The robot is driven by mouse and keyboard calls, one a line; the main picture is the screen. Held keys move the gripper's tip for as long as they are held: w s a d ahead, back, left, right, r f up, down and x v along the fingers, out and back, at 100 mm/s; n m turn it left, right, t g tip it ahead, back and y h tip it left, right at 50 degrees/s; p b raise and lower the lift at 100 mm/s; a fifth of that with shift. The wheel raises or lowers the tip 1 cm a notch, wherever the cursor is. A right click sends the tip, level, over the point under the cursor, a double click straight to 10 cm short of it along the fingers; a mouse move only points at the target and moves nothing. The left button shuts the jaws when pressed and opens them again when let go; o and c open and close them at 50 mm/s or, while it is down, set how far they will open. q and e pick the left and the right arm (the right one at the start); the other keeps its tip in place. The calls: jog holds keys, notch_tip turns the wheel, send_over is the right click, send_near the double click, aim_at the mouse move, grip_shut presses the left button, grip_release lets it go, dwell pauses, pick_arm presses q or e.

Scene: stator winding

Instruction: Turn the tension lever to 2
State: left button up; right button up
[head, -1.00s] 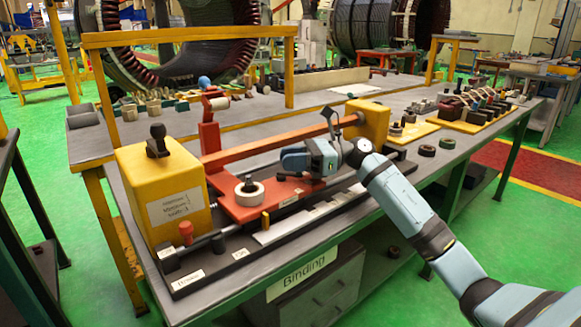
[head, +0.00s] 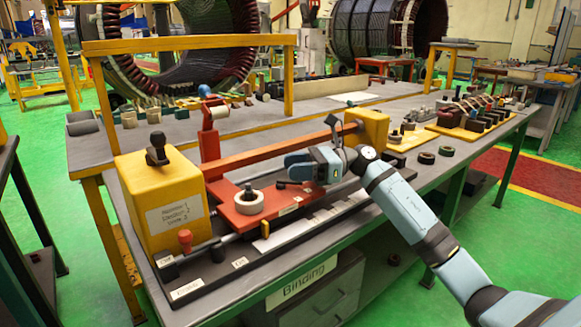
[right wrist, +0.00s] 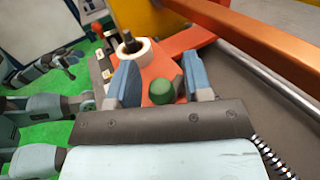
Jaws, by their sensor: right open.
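A red plate (head: 228,210) on the long bench carries a white roll (head: 250,203) with a black knob. A short dark lever (head: 281,185) stands on the plate right of the roll; I take it for the tension lever. My right gripper (head: 292,166) is over that end of the plate. In the right wrist view its two blue fingers (right wrist: 162,84) are open, with a round green knob (right wrist: 161,91) between them, not clasped. Whether the fingers touch it I cannot tell. A small part that looks like my left gripper (right wrist: 62,62) shows at the wrist view's left; its jaws are unclear.
A yellow box (head: 160,200) with a black handle (head: 157,150) stands left of the plate. A long orange-red bar (head: 270,148) runs behind the plate to a second yellow block (head: 372,128). A red knob (head: 185,238) on a rod stands in front.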

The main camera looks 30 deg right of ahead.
pick_arm(q)
jog(key=shift+s+a+f+g+y+p, duration=0.1)
jog(key=shift+a+f+g+y+p, duration=0.15)
jog(key=shift+f, duration=0.25)
jog(key=shift+s+a+f+g+y+p, duration=0.15)
jog(key=shift+f+g, duration=0.1)
jog(key=shift+f, duration=0.25)
pick_arm(e)
jog(key=v, duration=1.2)
jog(key=shift+d, duration=0.2)
pick_arm(q)
jog(key=shift+w+d+r, duration=0.1)
jog(key=shift+w+r, duration=0.1)
jog(key=shift+w, duration=0.05)
pick_arm(e)
jog(key=shift+s, duration=0.1)
